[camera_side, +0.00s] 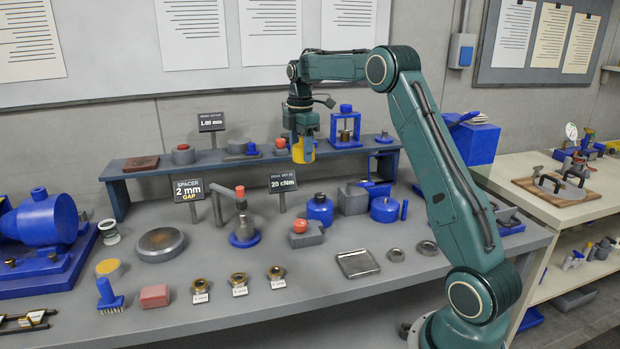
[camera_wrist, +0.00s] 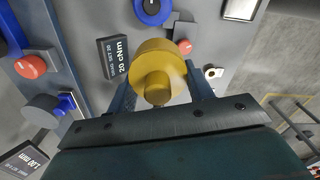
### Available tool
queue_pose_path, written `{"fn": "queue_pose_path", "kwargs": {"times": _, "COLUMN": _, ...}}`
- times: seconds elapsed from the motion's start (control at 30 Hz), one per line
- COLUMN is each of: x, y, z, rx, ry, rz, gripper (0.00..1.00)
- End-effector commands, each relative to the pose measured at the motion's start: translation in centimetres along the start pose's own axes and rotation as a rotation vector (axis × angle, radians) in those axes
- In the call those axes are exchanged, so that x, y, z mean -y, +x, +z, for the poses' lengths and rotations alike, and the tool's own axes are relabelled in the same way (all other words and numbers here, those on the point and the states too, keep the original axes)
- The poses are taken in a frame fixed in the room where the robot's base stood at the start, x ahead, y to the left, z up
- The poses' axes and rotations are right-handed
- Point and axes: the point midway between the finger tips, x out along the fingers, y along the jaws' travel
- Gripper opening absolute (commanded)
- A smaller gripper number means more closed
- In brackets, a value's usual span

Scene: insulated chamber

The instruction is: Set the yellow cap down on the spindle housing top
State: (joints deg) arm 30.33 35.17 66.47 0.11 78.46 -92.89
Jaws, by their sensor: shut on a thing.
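The yellow cap (camera_side: 303,152) is in my gripper (camera_side: 303,140), held in the air in front of the back shelf, above the bench. In the wrist view the cap (camera_wrist: 150,58) sits between the two fingers of my gripper (camera_wrist: 162,86), with its narrower round stub facing the camera. No label marks the spindle housing. A large blue machine with a round body (camera_side: 40,218) stands at the far left; I cannot tell whether it is the housing. Blue rounded vessels (camera_side: 320,210) also stand at the bench middle, well below the cap.
The raised shelf (camera_side: 150,170) carries several small parts and a blue frame (camera_side: 345,128). Sign stands (camera_side: 283,183) and (camera_side: 188,190) rise from the bench. A grey round plate (camera_side: 160,242), brass nuts (camera_side: 238,280) and a metal tray (camera_side: 357,263) lie in front. Bare bench separates them.

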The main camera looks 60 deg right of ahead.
Motion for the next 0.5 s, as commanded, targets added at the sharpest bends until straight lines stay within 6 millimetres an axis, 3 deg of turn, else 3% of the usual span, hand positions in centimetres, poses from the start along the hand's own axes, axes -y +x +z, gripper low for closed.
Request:
{"fn": "queue_pose_path", "kwargs": {"times": 0.2, "x": -0.1, "y": -3.1, "z": 3.8, "rx": 0.000, "ry": -0.133, "rz": 0.002, "gripper": 0.30}}
{"fn": "queue_pose_path", "kwargs": {"times": 0.5, "x": 0.1, "y": -4.9, "z": 5.8, "rx": -0.001, "ry": -0.217, "rz": 0.000, "gripper": 0.30}}
